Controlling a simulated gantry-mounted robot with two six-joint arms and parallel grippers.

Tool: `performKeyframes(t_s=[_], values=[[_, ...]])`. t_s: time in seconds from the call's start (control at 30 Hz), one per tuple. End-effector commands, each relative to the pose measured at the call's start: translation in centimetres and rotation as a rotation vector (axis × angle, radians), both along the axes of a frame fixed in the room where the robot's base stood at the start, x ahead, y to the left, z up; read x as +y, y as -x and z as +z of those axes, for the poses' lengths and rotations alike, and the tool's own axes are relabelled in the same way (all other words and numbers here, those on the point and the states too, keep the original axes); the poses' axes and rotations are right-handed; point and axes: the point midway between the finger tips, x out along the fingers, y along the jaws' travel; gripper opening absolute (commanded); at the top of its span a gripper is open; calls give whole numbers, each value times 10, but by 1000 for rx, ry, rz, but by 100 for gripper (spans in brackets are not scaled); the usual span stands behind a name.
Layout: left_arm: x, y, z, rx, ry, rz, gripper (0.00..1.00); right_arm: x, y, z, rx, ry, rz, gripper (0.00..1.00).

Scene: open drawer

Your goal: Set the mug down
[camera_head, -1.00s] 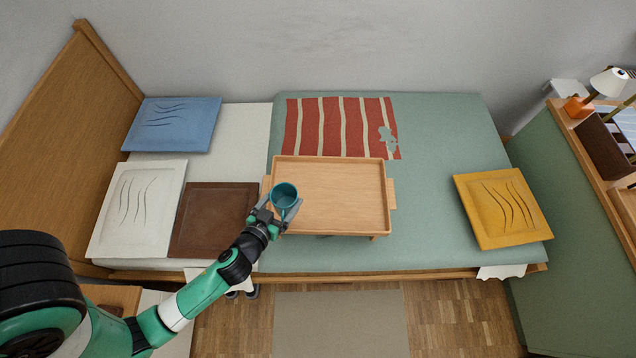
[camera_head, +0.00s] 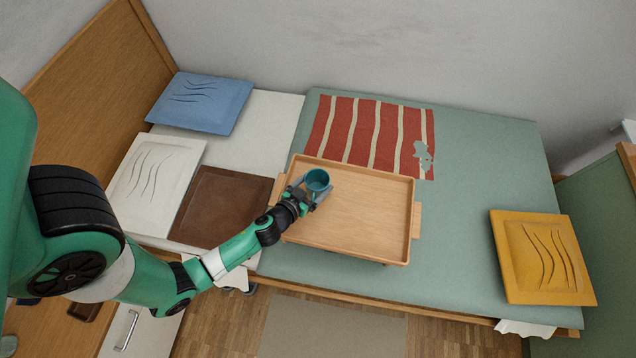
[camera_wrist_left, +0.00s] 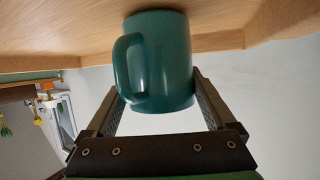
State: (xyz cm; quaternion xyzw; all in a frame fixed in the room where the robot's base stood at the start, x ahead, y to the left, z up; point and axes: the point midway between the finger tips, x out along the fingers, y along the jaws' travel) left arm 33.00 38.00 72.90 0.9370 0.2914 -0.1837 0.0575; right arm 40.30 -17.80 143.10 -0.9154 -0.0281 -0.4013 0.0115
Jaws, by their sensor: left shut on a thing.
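The teal mug (camera_head: 318,178) is in my left gripper (camera_head: 312,192), over the left part of the wooden bed tray (camera_head: 362,215). In the left wrist view the mug (camera_wrist_left: 158,60) is between the two fingers, with its handle (camera_wrist_left: 125,65) to the left. The left gripper (camera_wrist_left: 158,98) is shut on the mug's body. The tray's wood (camera_wrist_left: 50,35) is close to the mug's far end there; I cannot tell whether they touch. My right gripper is not in view.
The tray stands on the green bed cover (camera_head: 470,180), and the rest of its surface is clear. A red striped cloth (camera_head: 370,135) lies behind it. Brown (camera_head: 222,205), white (camera_head: 155,180) and blue (camera_head: 200,102) cushions lie to the left, a yellow cushion (camera_head: 542,258) to the right.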

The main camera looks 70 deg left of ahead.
Motion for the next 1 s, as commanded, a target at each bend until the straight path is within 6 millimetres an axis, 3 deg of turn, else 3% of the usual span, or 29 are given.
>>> performKeyframes(t_s=[0.37,0.4,0.43,0.77,1.0], values=[[0,0,-6,-1,0,0,13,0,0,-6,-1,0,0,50],[0,1,-6,0,0,1,93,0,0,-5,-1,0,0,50],[0,1,-5,1,0,1,98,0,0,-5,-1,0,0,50],[0,1,1,0,0,1,100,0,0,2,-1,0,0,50],[-26,37,13,3,1,-5,100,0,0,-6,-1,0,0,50]])
